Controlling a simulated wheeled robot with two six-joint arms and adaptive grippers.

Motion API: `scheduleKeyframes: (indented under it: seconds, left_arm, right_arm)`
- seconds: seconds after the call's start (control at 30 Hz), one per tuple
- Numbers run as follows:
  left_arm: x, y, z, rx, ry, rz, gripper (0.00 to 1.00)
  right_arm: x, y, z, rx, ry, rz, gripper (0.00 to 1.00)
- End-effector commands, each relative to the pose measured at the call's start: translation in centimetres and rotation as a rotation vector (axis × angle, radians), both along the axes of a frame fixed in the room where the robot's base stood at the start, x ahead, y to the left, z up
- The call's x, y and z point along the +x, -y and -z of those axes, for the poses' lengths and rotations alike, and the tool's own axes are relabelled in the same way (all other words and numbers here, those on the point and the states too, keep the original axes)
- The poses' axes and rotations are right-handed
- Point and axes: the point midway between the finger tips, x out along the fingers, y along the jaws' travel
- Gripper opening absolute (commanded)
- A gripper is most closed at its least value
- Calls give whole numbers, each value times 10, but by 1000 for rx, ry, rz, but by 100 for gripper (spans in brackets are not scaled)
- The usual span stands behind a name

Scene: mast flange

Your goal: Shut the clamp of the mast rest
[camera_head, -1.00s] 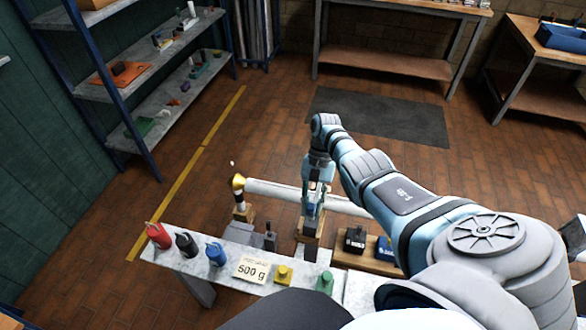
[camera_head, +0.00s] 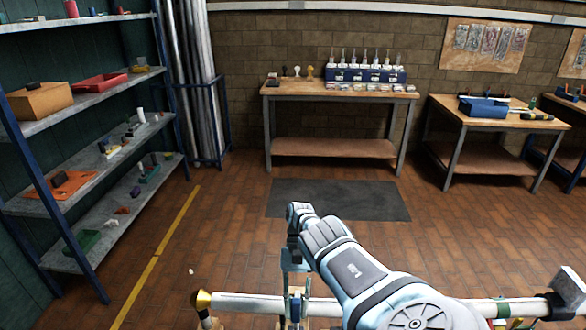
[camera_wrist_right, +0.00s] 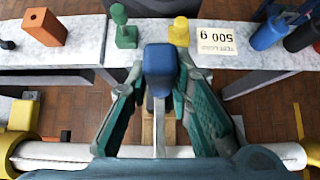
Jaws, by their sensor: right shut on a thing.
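The white mast (camera_head: 250,303) lies level across the bottom of the head view, with a gold knob (camera_head: 202,299) on its left end. It also crosses the bottom of the right wrist view (camera_wrist_right: 60,152). My right gripper (camera_head: 295,298) reaches down to the mast from above. In the right wrist view its two teal fingers (camera_wrist_right: 158,78) close on a blue handle (camera_wrist_right: 158,62) with a pale stem, apparently the clamp's. The fingers and the wrist hide much of the clamp, and I cannot tell how far it is closed. My left gripper is not in view.
In the right wrist view a pale bench (camera_wrist_right: 62,45) carries a green weight (camera_wrist_right: 124,30), a yellow weight (camera_wrist_right: 179,32), an orange block (camera_wrist_right: 44,28) and a "500 g" card (camera_wrist_right: 218,36). Shelves (camera_head: 95,110) stand left, a workbench (camera_head: 335,92) behind. The floor mat (camera_head: 350,200) is clear.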

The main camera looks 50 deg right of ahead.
Motion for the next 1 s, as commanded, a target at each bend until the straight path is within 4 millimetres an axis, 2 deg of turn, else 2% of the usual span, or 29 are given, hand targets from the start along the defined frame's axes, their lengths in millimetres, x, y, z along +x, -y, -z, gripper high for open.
scheduleKeyframes:
  seconds: [0.17,0.2,0.3,0.8,1.0]
  left_arm:
    - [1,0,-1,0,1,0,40]
    - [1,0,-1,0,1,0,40]
    - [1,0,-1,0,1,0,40]
    - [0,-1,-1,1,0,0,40]
    - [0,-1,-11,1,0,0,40]
  right_arm:
    - [0,0,-1,0,1,2,0]
    - [0,1,-2,0,0,1,23]
    - [0,1,-2,0,0,1,39]
    - [1,0,-1,-2,1,-1,40]
    - [7,-4,-3,-28,19,-11,40]
